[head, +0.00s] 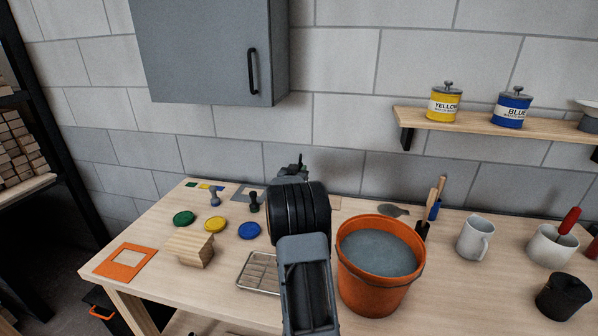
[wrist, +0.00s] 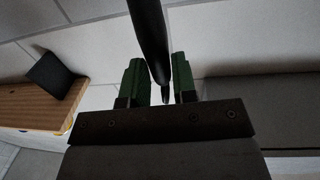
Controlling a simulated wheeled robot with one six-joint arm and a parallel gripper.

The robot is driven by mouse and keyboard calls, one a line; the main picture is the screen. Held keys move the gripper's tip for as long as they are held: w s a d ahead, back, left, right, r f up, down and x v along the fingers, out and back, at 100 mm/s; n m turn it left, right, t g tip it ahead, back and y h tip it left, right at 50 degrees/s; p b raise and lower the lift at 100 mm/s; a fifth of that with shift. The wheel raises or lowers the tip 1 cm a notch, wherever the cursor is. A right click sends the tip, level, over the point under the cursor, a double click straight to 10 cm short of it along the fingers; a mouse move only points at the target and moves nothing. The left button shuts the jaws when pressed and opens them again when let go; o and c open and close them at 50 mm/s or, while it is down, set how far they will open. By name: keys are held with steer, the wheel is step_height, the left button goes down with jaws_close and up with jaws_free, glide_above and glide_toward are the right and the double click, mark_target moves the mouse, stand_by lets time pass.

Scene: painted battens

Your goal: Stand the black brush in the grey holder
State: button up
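My gripper (head: 291,168) is raised in front of the wall, beyond the dark wrist of my arm. In the wrist view its two green fingers (wrist: 160,78) stand either side of a slim, dark, tapering rod, the black brush (wrist: 149,32). The fingers appear shut on the narrow end, and the thicker part runs out of the top of the picture. In the head view most of the brush is hidden by my arm. I cannot clearly pick out the grey holder; my arm covers part of the table.
An orange bucket (head: 366,294) of grey liquid stands right of my arm. A wooden block (head: 189,248) and wire rack (head: 258,273) lie left. A cabinet (head: 205,50) hangs above.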

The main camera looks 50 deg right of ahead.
steer(key=o, duration=0.5)
steer(key=b+v, duration=0.3)
steer(key=v, duration=1)
steer(key=shift+s+a, duration=0.2)
steer(key=shift+a, duration=0.15)
steer(key=shift+f, duration=0.1)
